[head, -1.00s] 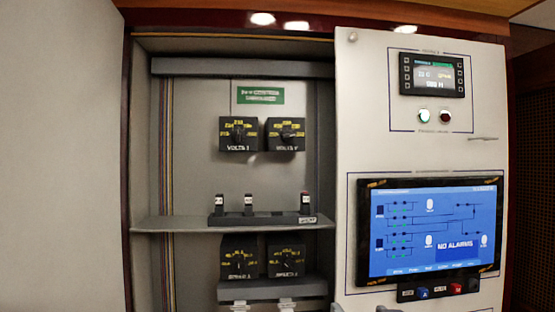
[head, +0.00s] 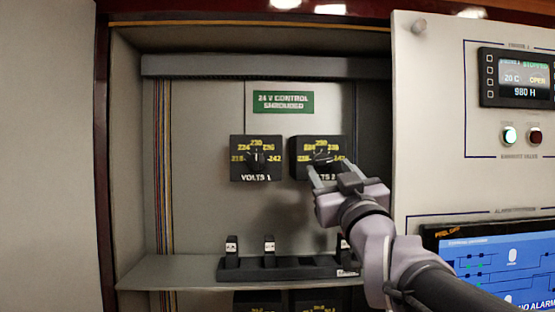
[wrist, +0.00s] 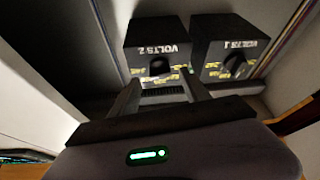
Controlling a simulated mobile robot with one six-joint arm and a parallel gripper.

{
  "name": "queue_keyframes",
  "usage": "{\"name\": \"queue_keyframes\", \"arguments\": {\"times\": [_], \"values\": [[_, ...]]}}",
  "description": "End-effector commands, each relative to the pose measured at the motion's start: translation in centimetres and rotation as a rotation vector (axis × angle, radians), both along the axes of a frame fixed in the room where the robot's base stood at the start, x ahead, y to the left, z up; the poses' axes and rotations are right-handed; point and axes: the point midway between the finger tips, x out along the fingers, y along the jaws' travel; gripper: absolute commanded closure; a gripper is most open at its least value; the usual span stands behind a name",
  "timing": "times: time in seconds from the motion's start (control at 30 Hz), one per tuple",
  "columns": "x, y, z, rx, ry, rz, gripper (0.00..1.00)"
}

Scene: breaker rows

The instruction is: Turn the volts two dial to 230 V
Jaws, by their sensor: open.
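The VOLTS 2 dial (head: 322,153) is a black block with yellow numbers and a dark knob, on the cabinet's back wall. Its lower part is partly hidden by my gripper in the head view. Its knob also shows in the wrist view (wrist: 160,66), where the block appears upside down. I cannot tell clearly which number the knob points at. My gripper (head: 328,178) is open and empty, just in front of and below the dial. In the wrist view my gripper (wrist: 160,88) has its fingers spread toward the knob, and no contact is visible.
The similar VOLTS 1 dial (head: 256,158) is close on the left. A shelf (head: 180,272) with a row of small breakers (head: 269,250) lies below. The white panel (head: 435,130) with screens stands to the right. A green sign (head: 283,102) hangs above.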

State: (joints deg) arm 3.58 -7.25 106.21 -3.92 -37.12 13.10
Motion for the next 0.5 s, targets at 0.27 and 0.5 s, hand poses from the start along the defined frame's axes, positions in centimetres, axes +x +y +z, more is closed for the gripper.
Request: {"name": "queue_keyframes", "arguments": {"times": [0.27,0.5], "values": [[2.3,0.2,0.9,-0.001,0.0,0.0,0.45],[2.3,0.2,0.9,0.0,0.0,0.0,0.49]]}}
